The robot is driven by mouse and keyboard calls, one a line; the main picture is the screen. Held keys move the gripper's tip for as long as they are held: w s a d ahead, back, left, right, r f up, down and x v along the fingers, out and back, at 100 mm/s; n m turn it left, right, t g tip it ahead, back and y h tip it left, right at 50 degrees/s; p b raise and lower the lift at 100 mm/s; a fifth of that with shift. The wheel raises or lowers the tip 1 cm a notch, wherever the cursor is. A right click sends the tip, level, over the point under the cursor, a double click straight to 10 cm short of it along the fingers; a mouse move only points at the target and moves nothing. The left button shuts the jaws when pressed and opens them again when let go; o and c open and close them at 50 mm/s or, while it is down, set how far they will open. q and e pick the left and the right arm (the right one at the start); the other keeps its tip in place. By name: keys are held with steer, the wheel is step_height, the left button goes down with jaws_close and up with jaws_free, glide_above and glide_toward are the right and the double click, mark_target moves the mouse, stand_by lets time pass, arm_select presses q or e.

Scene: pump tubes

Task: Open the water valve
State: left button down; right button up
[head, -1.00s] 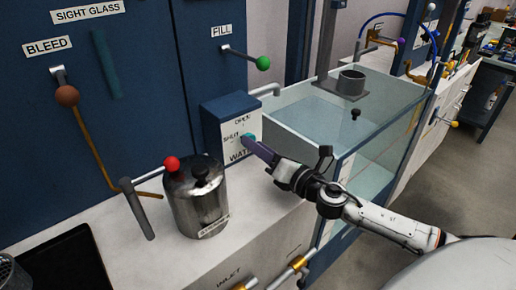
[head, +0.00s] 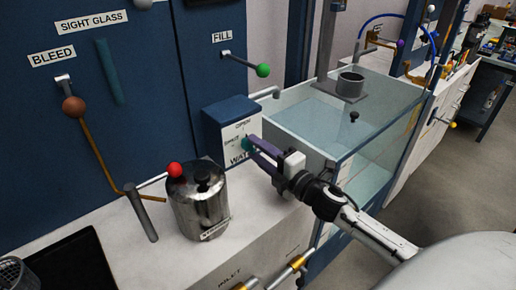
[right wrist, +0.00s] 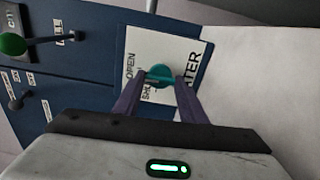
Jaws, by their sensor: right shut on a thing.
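The water valve is a teal knob (head: 248,144) on the white label plate (head: 240,132) of a blue box (head: 213,121) at the counter's back. The plate reads OPEN, SHUT and WATER. My right gripper (head: 256,146) is shut on the knob, its two purple fingers on either side of it. In the right wrist view the teal knob (right wrist: 160,75) sits between the fingertips (right wrist: 158,84). Which word the knob points to I cannot tell. My left gripper is not in view.
A steel canister (head: 199,200) stands on the white counter left of my right gripper. A FILL lever with a green ball (head: 263,70) sticks out above the box. A glass-walled tank (head: 350,125) lies to the right. A BLEED lever (head: 73,107) is at the left.

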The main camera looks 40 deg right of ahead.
steer(key=shift+m, duration=0.5)
steer(key=o, duration=1.1)
steer(key=shift+c, duration=0.2)
steer(key=shift+s, duration=0.15)
steer(key=s, duration=0.6)
steer(key=s+b, duration=0.1)
steer(key=s, duration=0.2)
steer(key=shift+d+f, duration=0.1)
steer(key=shift+d, duration=0.25)
steer(key=shift+s, duration=0.55)
